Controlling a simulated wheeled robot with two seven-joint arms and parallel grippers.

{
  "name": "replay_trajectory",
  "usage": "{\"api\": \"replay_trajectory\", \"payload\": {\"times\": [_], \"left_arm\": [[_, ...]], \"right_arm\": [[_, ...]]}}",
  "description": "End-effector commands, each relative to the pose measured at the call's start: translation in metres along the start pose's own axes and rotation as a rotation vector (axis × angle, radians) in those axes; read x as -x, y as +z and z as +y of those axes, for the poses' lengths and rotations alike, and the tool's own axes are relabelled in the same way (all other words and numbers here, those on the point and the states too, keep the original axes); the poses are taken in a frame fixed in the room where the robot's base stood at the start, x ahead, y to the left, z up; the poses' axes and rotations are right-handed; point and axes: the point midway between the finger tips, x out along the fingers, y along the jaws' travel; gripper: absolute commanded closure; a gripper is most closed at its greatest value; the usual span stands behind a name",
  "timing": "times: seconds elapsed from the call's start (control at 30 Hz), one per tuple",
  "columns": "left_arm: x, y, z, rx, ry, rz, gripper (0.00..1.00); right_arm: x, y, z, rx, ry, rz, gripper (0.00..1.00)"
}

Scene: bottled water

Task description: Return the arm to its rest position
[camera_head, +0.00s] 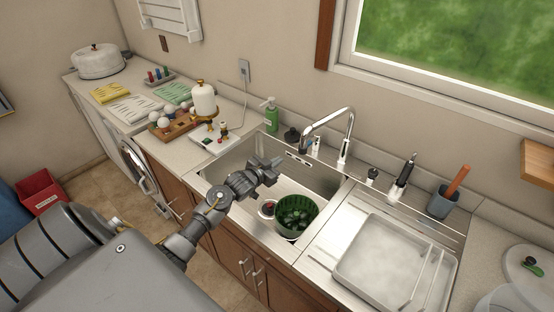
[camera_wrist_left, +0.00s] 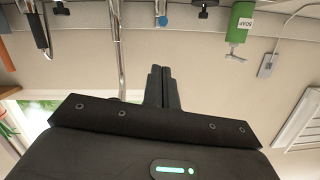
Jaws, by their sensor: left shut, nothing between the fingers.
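My left arm comes in from the left in the head view, and its gripper (camera_head: 268,166) is over the left part of the sink (camera_head: 318,184). The left gripper is shut with nothing in it. In the left wrist view its fingers (camera_wrist_left: 162,75) are together, with the wall and the upside-down sink fittings beyond them. The gripper appears above the sink floor and apart from the green colander (camera_head: 297,215). My right gripper is not in view.
A chrome faucet (camera_head: 345,135) and a green soap bottle (camera_head: 271,114) stand behind the sink. A dish tray (camera_head: 350,262) is on the right drainboard. A white kettle-like item (camera_head: 204,98) and egg tray (camera_head: 172,128) stand left of the sink. A red bin (camera_head: 42,196) is on the floor.

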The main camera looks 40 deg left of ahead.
Motion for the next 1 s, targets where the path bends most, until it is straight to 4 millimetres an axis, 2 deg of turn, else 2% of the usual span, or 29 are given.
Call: {"api": "replay_trajectory", "payload": {"times": [0.3, 0.37, 0.47, 0.57, 0.7, 0.8, 1.0], "left_arm": [[0.002, 0.001, 0.0, 0.0, -0.001, -0.005, 1.0], [0.005, 0.006, 0.006, -0.003, 0.002, -0.023, 1.0], [0.023, 0.025, 0.031, -0.011, 0.013, -0.103, 1.0], [0.063, 0.054, 0.071, -0.021, 0.03, -0.248, 1.0], [0.145, 0.09, 0.127, -0.019, 0.061, -0.493, 1.0], [0.194, 0.101, 0.151, -0.012, 0.083, -0.623, 1.0], [0.266, 0.108, 0.18, 0.01, 0.124, -0.802, 1.0]], "right_arm": [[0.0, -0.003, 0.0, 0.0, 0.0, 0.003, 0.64], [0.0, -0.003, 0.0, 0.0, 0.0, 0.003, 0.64], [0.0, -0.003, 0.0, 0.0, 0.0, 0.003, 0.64], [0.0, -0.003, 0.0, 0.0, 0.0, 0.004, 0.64], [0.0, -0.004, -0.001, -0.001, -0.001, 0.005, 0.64], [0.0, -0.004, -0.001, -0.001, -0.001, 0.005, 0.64], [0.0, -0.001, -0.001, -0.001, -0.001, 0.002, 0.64]]}}
